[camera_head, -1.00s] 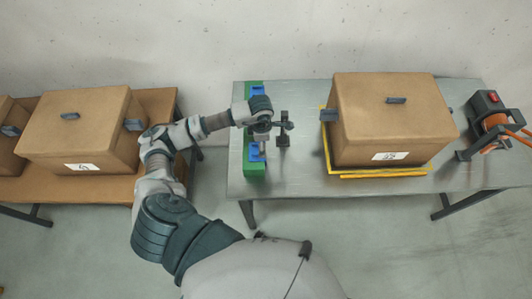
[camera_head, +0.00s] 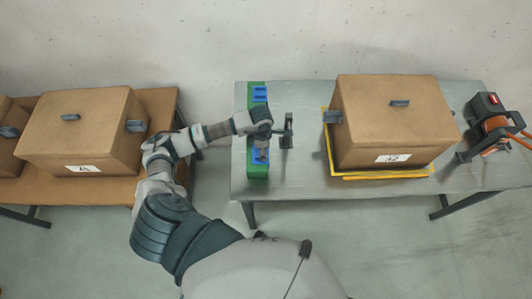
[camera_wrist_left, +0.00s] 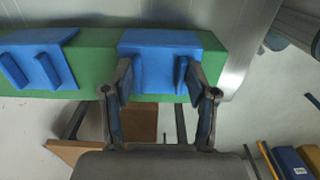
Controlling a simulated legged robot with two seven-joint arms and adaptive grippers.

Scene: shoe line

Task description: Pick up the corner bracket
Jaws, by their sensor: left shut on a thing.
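A blue corner bracket (camera_wrist_left: 155,60) with upright ribs sits on a green block (camera_wrist_left: 97,45) in the left wrist view. My left gripper (camera_wrist_left: 160,82) has one finger on each side of this bracket and is shut on it. The bracket still appears to rest on the block. A second blue bracket (camera_wrist_left: 38,62) lies farther left on the same block. In the head view, my left gripper (camera_head: 261,146) is over the near end of the green block (camera_head: 257,171), partly hiding the near bracket. The far bracket (camera_head: 259,94) is clear of it. My right gripper is not in view.
A dark upright stand (camera_head: 287,130) is close to the right of my left gripper on the grey metal table (camera_head: 305,182). A lidded carton (camera_head: 392,125) sits in a yellow frame (camera_head: 385,176). Another carton (camera_head: 82,132) is left.

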